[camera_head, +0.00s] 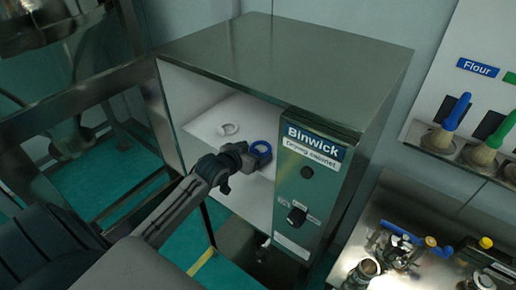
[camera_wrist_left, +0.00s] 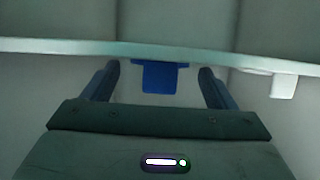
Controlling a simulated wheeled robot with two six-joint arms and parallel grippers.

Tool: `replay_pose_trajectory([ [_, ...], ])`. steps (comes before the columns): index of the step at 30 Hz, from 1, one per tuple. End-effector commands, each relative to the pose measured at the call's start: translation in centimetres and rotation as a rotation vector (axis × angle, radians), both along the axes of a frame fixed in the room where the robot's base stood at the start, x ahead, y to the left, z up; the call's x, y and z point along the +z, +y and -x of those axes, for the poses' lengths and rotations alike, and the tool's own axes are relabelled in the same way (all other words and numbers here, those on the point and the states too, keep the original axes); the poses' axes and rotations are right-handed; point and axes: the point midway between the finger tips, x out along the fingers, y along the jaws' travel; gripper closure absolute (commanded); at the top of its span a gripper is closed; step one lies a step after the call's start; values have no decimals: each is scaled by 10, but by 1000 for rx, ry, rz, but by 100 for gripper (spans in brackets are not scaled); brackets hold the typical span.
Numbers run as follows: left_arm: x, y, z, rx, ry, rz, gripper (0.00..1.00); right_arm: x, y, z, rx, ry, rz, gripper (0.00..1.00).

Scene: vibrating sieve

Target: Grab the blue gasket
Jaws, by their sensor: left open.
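The blue gasket (camera_head: 261,149) is a ring near the front of the white shelf inside the drying cabinet. My left gripper (camera_head: 240,151) reaches in through the cabinet's open front and is just left of the ring. In the left wrist view the blue gasket (camera_wrist_left: 160,77) shows as a blue tab below the shelf edge, between the two open fingers of my left gripper (camera_wrist_left: 158,75). I cannot tell whether the fingers touch it. My right gripper is not in view.
A white ring (camera_head: 228,129) lies further back on the shelf (camera_head: 208,122); a white tab (camera_wrist_left: 284,86) shows right of the fingers. The cabinet (camera_head: 290,55) has a control panel (camera_head: 305,185) right of the opening. A cluttered metal bench (camera_head: 345,262) and wall-hung brushes (camera_head: 455,112) are at right.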

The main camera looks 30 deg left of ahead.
Motion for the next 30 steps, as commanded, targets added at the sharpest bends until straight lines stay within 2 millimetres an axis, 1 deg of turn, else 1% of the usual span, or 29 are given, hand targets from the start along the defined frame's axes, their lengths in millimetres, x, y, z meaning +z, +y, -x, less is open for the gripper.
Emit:
replay_pose_trajectory([
  [2, 0, 0, 0, 0, 0, 0, 20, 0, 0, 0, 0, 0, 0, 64],
  [3, 0, 0, 0, 0, 0, 0, 24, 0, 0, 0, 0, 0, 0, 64],
  [8, 0, 0, 0, 0, 0, -1, 56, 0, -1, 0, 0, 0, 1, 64],
  [9, 0, 0, 0, 0, 0, -1, 64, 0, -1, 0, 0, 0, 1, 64],
  [10, 0, 0, 0, 0, 0, -1, 68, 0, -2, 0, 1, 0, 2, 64],
  [22, 1, 1, -1, 1, -1, -1, 68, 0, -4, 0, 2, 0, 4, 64],
  [30, 17, 6, -10, 1, -3, -2, 68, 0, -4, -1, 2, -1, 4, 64],
])
